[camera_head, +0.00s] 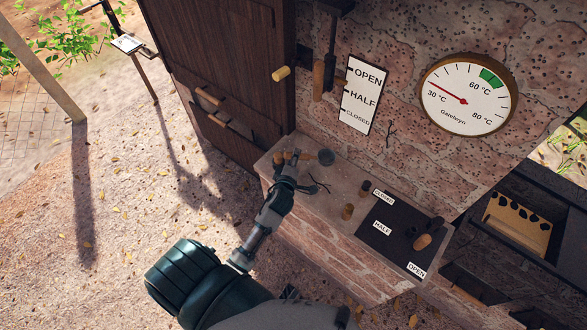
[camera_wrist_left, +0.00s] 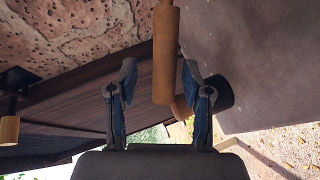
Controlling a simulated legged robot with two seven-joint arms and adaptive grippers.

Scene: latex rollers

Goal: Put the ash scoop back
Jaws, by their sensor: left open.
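What looks like the ash scoop, with a dark round bowl (camera_head: 326,157), lies at the left end of the stone ledge (camera_head: 340,185). Its wooden handle seems to reach left toward my left gripper (camera_head: 289,170). In the left wrist view a long wooden handle (camera_wrist_left: 166,50) runs between the open fingers, with visible gaps on both sides. Beyond it is a dark cup-like piece (camera_wrist_left: 222,93) with a short wooden part. I cannot tell whether the pieces are joined. The gripper partly hides this spot in the head view. My right gripper is not in view.
A dark plate (camera_head: 385,238) marked CLOSED, HALF and OPEN lies on the ledge, with wooden-ended pieces around it. A lever handle (camera_head: 318,78) hangs by the wall sign (camera_head: 361,96). A dark wooden cabinet (camera_head: 215,65) stands at left, and a gauge (camera_head: 467,94) is on the wall.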

